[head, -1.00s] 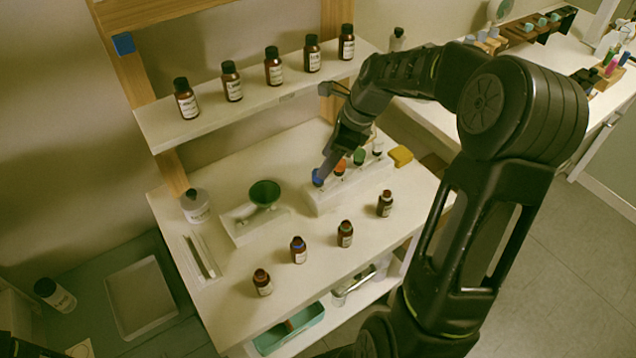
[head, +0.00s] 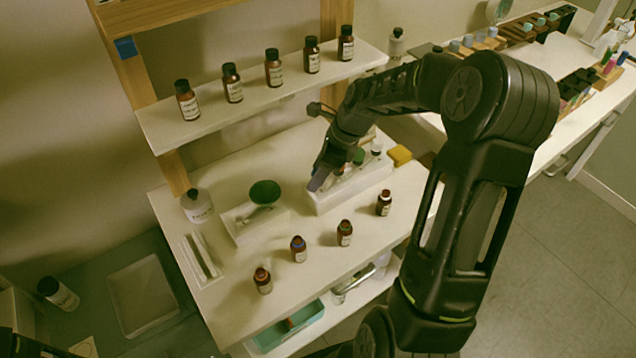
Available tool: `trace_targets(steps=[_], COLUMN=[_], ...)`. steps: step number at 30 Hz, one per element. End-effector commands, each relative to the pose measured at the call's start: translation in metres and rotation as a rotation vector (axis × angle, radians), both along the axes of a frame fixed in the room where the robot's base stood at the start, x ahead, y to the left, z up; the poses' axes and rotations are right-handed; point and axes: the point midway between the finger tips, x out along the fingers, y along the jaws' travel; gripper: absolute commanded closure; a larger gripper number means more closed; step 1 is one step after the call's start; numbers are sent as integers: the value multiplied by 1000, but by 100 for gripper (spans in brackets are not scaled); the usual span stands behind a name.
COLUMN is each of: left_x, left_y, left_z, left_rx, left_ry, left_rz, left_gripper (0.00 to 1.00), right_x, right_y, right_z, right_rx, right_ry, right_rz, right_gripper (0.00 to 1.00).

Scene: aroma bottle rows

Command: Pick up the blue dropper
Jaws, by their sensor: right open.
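My right gripper (head: 317,184) reaches down at the left end of the white dropper rack (head: 358,188), where the blue dropper stands. The jaws are open and cover most of that end. The blue dropper cannot be made out clearly behind the fingers, and I cannot tell whether they touch it. The orange-topped dropper beside it is hidden too. A green-topped dropper (head: 358,157) and a dark-topped one (head: 376,150) show farther right in the rack. My left gripper is not in view.
Several small brown bottles (head: 298,250) stand in front of the rack. A white stand with a green dish (head: 265,192) is to its left. A shelf (head: 215,116) with brown bottles runs above and behind. A yellow block (head: 400,155) lies at the right.

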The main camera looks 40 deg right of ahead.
Motion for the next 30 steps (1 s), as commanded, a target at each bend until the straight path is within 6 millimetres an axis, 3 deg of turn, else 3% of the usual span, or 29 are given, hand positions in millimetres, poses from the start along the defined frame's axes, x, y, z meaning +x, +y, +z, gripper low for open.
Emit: trace_targets(steps=[9, 22, 30], left_x=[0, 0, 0], left_y=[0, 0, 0], left_z=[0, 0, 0], left_rx=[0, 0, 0], left_ry=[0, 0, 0], left_rz=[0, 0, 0], left_gripper=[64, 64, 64], right_x=[0, 0, 0], right_y=[0, 0, 0], right_z=[0, 0, 1], right_rx=[0, 0, 0], right_ry=[0, 0, 0], right_rz=[0, 0, 0], right_gripper=[47, 82, 83])
